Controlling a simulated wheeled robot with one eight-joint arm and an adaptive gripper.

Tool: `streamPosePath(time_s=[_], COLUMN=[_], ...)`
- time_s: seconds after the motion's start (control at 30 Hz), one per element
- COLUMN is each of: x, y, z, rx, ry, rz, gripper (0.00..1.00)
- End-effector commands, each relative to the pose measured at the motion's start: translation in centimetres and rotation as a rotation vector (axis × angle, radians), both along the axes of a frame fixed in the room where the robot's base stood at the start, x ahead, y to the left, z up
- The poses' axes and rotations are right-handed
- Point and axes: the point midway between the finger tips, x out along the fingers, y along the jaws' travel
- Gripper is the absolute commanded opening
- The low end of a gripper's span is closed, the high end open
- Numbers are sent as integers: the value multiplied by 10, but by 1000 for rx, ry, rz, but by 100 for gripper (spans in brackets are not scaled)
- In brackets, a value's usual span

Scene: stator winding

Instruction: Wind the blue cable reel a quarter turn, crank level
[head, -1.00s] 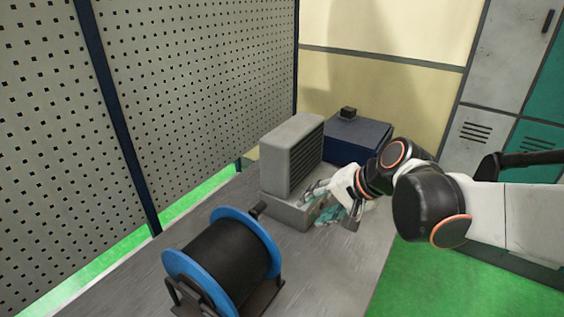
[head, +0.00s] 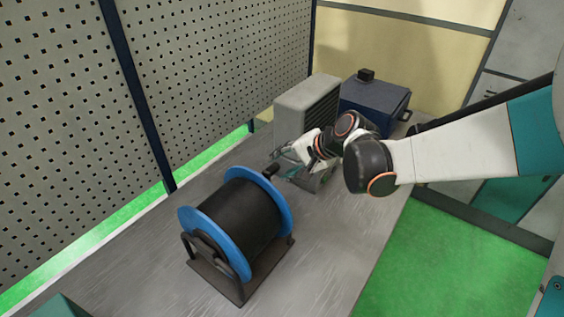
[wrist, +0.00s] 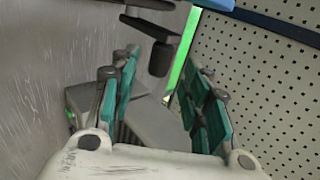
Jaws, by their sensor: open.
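The cable reel (head: 277,203) has blue flanges and a black wound drum, and sits in a dark stand on the bench. Its crank handle (head: 271,170) sticks out on the far side, near the top of the flange. My gripper (head: 285,166) is just beyond the reel, close to the handle. In the wrist view the fingers with teal pads (wrist: 162,95) are spread apart with nothing between the pads. The dark crank handle (wrist: 160,58) hangs ahead of them, near the gap between the fingertips. I cannot tell whether anything touches.
A grey finned box (head: 305,105) and a dark blue case (head: 375,103) stand behind my gripper on the metal bench (head: 335,240). A perforated panel (head: 215,60) borders the left side. The bench right of the reel is clear.

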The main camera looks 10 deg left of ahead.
Motion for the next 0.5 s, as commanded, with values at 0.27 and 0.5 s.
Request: streamPosePath(time_s=[0.27, 0.5], x=[8, 8], y=[19, 21], z=[-21, -22], rx=[-1, 0], ry=[-1, -1], rz=[0, -1], gripper=[43, 43])
